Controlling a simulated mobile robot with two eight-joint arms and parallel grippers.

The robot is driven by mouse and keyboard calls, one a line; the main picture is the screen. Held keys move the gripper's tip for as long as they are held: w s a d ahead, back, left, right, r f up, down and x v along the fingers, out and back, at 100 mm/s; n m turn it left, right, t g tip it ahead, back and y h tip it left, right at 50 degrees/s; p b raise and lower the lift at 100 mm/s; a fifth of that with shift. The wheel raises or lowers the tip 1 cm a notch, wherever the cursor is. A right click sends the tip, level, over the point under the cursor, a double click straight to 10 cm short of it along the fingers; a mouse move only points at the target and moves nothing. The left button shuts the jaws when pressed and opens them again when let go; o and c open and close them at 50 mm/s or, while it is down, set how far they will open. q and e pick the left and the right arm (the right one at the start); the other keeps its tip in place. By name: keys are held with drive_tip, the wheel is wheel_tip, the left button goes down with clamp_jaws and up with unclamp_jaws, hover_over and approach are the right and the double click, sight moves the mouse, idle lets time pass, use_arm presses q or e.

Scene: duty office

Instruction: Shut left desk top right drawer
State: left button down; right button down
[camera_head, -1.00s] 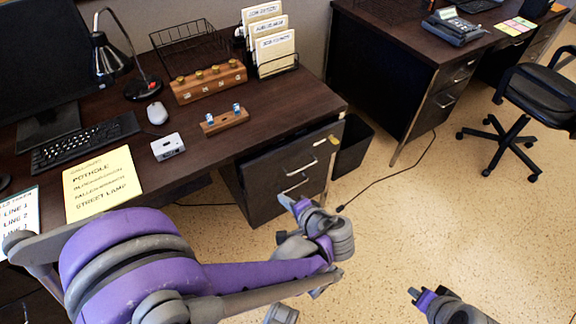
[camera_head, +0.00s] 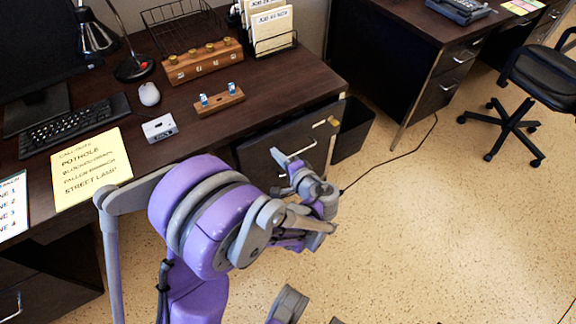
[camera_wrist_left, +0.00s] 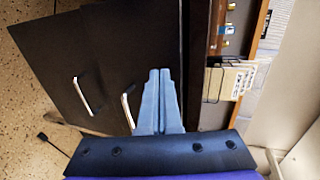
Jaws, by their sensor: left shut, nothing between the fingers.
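The left desk (camera_head: 270,95) has a dark pedestal at its right end. Its top right drawer (camera_head: 316,135) has a dark front with a silver bar handle, and a small yellow tag near the right corner. How far the drawer stands out is hard to tell. My left gripper (camera_head: 281,160) is shut and empty, in front of the drawer front near the handle. In the left wrist view the shut fingers (camera_wrist_left: 158,80) point toward the dark fronts, beside the nearer handle (camera_wrist_left: 128,105). Contact cannot be made out. My right gripper is not clearly visible.
A black waste bin (camera_head: 352,130) stands right of the pedestal, with a cable (camera_head: 395,160) on the floor. A wooden stamp rack (camera_head: 203,62), file holder (camera_head: 270,30), keyboard (camera_head: 75,125) and yellow sheet (camera_head: 92,170) lie on the desk.

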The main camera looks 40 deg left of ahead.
sight(266, 141)
use_arm(q)
drive_tip(key=shift+w+a, duration=0.3)
drive_tip(key=shift+a, duration=0.4)
drive_tip(key=shift+w+a, duration=0.25)
drive_tip(key=shift+a, duration=0.45)
drive_tip(key=a, duration=0.1)
drive_tip(key=w+a, duration=0.1)
drive_tip(key=a, duration=0.1)
drive_tip(key=shift+w+a, duration=0.25)
drive_tip(key=shift+a, duration=0.1)
drive_tip(key=shift+w+a+r, duration=0.1)
drive_tip(key=shift+w+a, duration=0.05)
drive_tip(key=shift+a, duration=0.15)
drive_tip(key=shift+r, duration=0.1)
